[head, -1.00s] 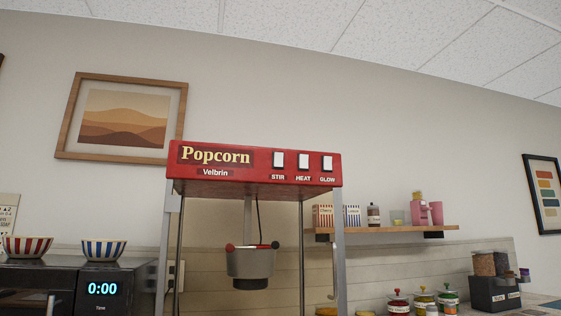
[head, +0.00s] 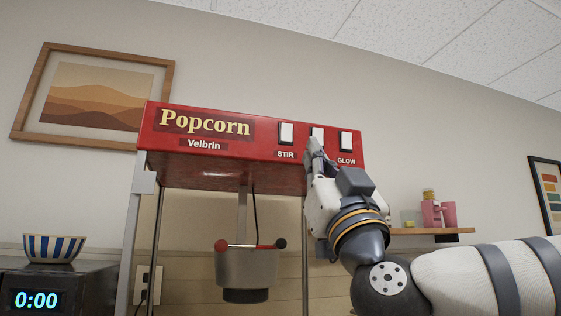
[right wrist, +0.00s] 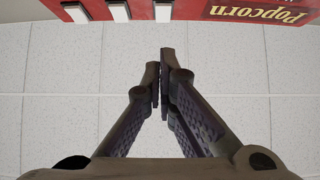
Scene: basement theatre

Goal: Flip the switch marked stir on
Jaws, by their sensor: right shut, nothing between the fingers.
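The red popcorn machine (head: 205,158) has three white rocker switches on its front panel. The switch marked STIR (head: 286,133) is the leftmost, nearest the Popcorn lettering, and is fully visible with its label. In the right wrist view the panel appears upside down along the top edge, with the stir switch (right wrist: 163,11) just beyond the fingertips. My right gripper (head: 312,148) is shut and empty. In the head view its tips overlap the lower part of the middle switch (head: 317,131) and hide its label. I see no clear contact. My left gripper is out of view.
The switch marked GLOW (head: 346,141) is right of the gripper. A kettle (head: 247,268) hangs under the machine's top. A striped bowl (head: 54,248) stands on a black appliance (head: 80,283) at left. A wall shelf (head: 432,231) with pink cups is partly behind my right arm.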

